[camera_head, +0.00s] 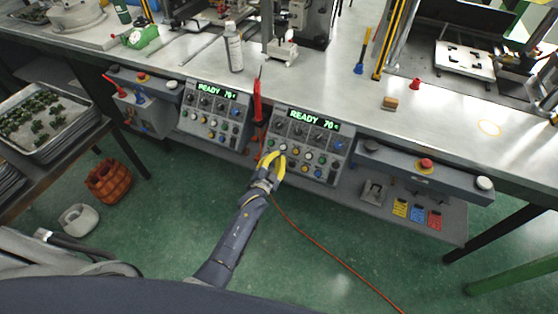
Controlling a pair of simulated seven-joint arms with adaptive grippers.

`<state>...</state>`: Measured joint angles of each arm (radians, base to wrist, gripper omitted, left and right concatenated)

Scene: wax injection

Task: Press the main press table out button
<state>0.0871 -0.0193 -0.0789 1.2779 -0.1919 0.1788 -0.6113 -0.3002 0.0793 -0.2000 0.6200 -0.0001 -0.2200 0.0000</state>
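Two grey control panels hang on the front of the bench, a left panel (213,115) and a right panel (308,146). Each has a green display reading READY 70 and rows of small coloured buttons and knobs. The button labels are too small to read, so I cannot tell which is the table out button. My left gripper (279,155), with yellow fingers, is at the lower left of the right panel, in front of its buttons. Its fingertips look together, with nothing visible between them. It hides some buttons; contact cannot be told. My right gripper is not in view.
A red tool (257,107) hangs between the panels, its red cable running to the floor. A red button (425,164) sits on a box to the right. A spray can (233,48) stands on the bench (330,72). A tray (72,139) of green parts is at left.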

